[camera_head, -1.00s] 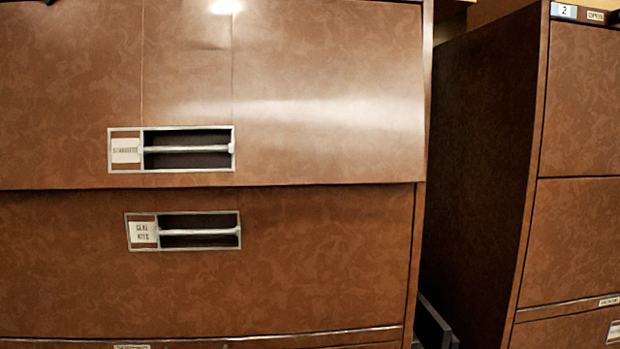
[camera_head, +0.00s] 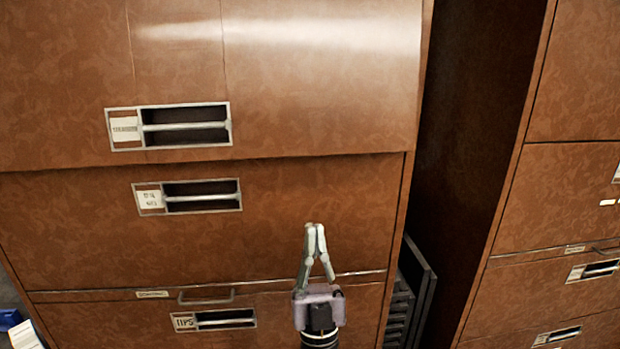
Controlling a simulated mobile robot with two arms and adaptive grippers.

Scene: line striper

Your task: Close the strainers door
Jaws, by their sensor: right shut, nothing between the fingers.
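The strainers door (camera_head: 320,95) is the upper brown front of the cabinet in the head view. Its recessed metal handle (camera_head: 186,127) has a label beside it that seems to read strainers, though it is blurred. The door's lower edge overhangs the drawer front below and casts a shadow on it. My right gripper (camera_head: 314,228) points upward at lower centre, in front of the lower drawers, below and to the right of the handle. Its fingertips meet and hold nothing. It appears apart from the door. My left gripper is not in view.
Below the door is a drawer (camera_head: 270,225) with its own recessed handle (camera_head: 190,196). A lower drawer has a tips label and handle (camera_head: 226,320). A second brown cabinet (camera_head: 570,210) stands at right, with dark grey panels (camera_head: 412,295) in the gap. A blue item (camera_head: 8,320) shows at lower left.

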